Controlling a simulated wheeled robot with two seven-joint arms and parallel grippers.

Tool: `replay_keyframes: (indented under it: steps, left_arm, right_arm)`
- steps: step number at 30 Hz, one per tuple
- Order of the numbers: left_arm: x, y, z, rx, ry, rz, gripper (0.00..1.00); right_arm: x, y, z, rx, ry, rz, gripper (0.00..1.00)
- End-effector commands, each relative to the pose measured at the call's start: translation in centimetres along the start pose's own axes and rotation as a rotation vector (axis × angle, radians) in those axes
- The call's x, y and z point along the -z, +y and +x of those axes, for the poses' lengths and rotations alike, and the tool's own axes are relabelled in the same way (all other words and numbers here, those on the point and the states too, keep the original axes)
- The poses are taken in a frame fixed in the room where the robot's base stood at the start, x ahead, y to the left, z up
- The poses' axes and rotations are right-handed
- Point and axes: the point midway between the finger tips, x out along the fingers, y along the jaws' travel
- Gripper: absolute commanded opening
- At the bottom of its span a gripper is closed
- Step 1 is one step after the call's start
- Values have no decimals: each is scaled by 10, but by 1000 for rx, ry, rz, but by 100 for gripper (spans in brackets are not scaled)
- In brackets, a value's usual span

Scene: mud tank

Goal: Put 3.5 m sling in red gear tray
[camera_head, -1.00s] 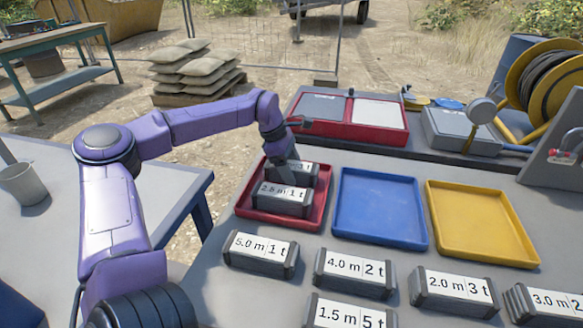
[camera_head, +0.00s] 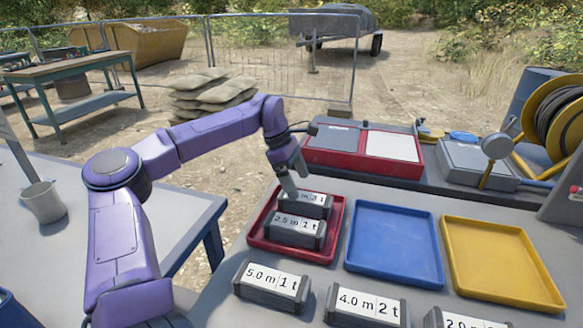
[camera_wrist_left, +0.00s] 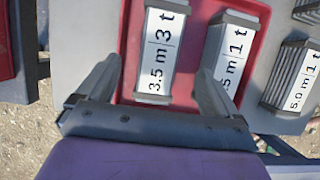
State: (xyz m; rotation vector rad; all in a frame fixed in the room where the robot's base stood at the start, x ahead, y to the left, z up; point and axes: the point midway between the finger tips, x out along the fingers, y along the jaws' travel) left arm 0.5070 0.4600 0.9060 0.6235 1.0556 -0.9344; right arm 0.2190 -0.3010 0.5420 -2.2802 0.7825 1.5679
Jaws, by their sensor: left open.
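The 3.5 m sling is a dark block with a white "3.5 m 3 t" label. It lies in the red gear tray (camera_head: 261,234), at the tray's far side in the head view (camera_head: 318,212). A "2.5 m 1 t" block (camera_head: 296,230) lies beside it in the same tray. My left gripper (camera_head: 291,193) is low over the far block and partly covers it. In the left wrist view the open fingers (camera_wrist_left: 158,72) stand on either side of the 3.5 m sling (camera_wrist_left: 161,50), with gaps. My right gripper is not in view.
A blue tray (camera_head: 395,245) and a yellow tray (camera_head: 500,262) are right of the red one, both empty. Labelled blocks "5.0 m 1 t" (camera_head: 271,284) and "4.0 m 2 t" (camera_head: 366,305) lie in front. A red case (camera_head: 363,148) and a cable reel stand behind.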

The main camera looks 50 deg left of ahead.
Motion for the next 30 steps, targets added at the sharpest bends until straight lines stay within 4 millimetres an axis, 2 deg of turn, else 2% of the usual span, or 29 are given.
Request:
replay_keyframes:
  steps: [3, 9, 30]
  left_arm:
    - [0, 0, -28, -3, -1, 0, 94]
    - [0, 0, -50, 0, 2, -1, 94]
    - [0, 0, -51, 1, 1, 0, 94]
  right_arm:
    - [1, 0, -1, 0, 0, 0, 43]
    - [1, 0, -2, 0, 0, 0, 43]
    - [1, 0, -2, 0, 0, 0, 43]
